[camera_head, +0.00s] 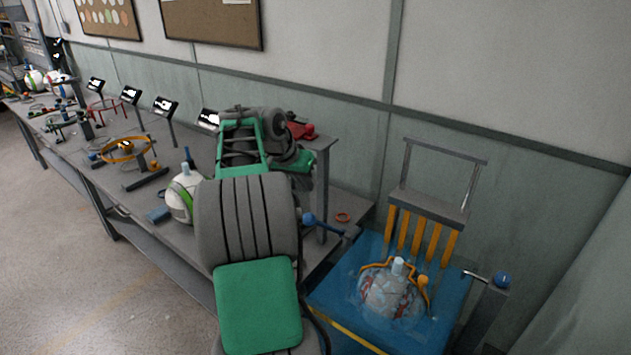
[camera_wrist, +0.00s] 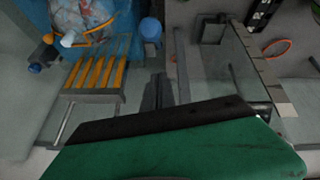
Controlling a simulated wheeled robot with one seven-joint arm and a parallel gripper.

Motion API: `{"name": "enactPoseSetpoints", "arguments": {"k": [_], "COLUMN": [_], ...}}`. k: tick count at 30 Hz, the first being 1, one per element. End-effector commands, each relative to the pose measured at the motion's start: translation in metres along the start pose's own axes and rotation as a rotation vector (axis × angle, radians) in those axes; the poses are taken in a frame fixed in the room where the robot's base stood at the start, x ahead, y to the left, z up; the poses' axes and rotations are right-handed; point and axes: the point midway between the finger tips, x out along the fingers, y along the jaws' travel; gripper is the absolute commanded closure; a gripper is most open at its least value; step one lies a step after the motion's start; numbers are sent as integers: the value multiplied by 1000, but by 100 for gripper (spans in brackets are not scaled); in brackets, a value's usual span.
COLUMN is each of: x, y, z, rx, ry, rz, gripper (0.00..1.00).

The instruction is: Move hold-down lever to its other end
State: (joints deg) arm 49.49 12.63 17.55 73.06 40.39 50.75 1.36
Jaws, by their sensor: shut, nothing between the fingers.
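The ball press (camera_head: 440,300) stands at the right, with a blue bed and a pale ball (camera_head: 390,292) in it under an orange clamp ring (camera_head: 422,281). One lever with a blue ball knob (camera_head: 502,280) sticks out at its right side. Another blue-knobbed lever (camera_head: 310,219) is at its left, beside my arm. I cannot tell which is the hold-down lever. In the wrist view the left-hand knob (camera_wrist: 150,28) is just beyond my gripper (camera_wrist: 158,82), apart from it; the other knob (camera_wrist: 34,67) is far left. My gripper is shut and empty; my arm hides it in the head view.
Orange bars (camera_head: 420,235) and a grey upright frame (camera_head: 440,150) rise behind the press. A grey post (camera_head: 323,185) stands close to my arm. An orange ring (camera_head: 343,217) lies on the bench. More fixtures and small screens (camera_head: 165,106) line the bench leftward.

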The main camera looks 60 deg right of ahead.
Motion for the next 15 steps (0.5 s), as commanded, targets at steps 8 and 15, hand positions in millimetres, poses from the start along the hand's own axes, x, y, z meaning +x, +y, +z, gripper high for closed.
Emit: {"name": "enactPoseSetpoints", "arguments": {"k": [8,15], "x": [32,84], "y": [4,5], "z": [-3,-4], "rx": [11,11], "ry": [-2,-2], "rz": [9,8], "gripper": [100,100]}}
